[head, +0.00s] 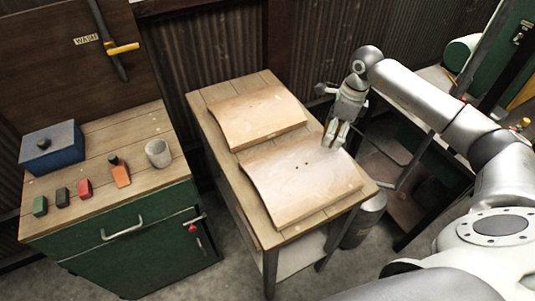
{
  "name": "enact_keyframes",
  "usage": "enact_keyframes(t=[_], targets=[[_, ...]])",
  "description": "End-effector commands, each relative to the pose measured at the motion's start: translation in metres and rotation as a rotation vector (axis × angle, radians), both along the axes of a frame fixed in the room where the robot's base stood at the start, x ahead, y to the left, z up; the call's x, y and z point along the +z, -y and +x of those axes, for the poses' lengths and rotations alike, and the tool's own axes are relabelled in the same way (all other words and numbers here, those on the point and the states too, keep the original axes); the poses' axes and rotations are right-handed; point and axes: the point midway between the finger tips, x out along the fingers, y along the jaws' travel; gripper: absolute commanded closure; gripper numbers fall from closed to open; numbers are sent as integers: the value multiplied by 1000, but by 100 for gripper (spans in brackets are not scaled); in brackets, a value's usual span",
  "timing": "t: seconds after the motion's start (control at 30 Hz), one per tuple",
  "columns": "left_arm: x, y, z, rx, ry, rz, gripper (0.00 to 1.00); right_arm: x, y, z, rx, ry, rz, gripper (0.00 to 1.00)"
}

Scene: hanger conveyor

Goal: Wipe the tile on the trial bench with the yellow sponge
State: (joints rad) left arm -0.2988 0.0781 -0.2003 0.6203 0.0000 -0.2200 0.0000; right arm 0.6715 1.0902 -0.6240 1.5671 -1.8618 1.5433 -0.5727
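My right gripper (335,136) comes in from the right and points down at the far right edge of the nearer curved wooden panel (300,185). Its two pale fingers show a narrow gap with nothing visible between them. I cannot tell whether the tips touch the panel. A second curved panel (257,115) lies behind it on the wooden bench (250,222). Two small dark marks show on the nearer panel. I see no yellow sponge, and nothing I can clearly name as the tile. My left gripper is not in view.
A grey cylinder (364,222) stands beside the bench. A floor gap separates cabinet and bench.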

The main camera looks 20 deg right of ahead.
Motion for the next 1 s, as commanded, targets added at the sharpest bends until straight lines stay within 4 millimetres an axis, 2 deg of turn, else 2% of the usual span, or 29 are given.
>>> enact_keyframes(t=[0.03,0.4,1.0], targets=[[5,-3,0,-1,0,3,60,8,2,-1,-2,1,-2,47],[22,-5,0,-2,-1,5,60,38,9,-4,-9,1,-1,47],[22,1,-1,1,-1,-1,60,40,10,-5,-10,0,0,47]])
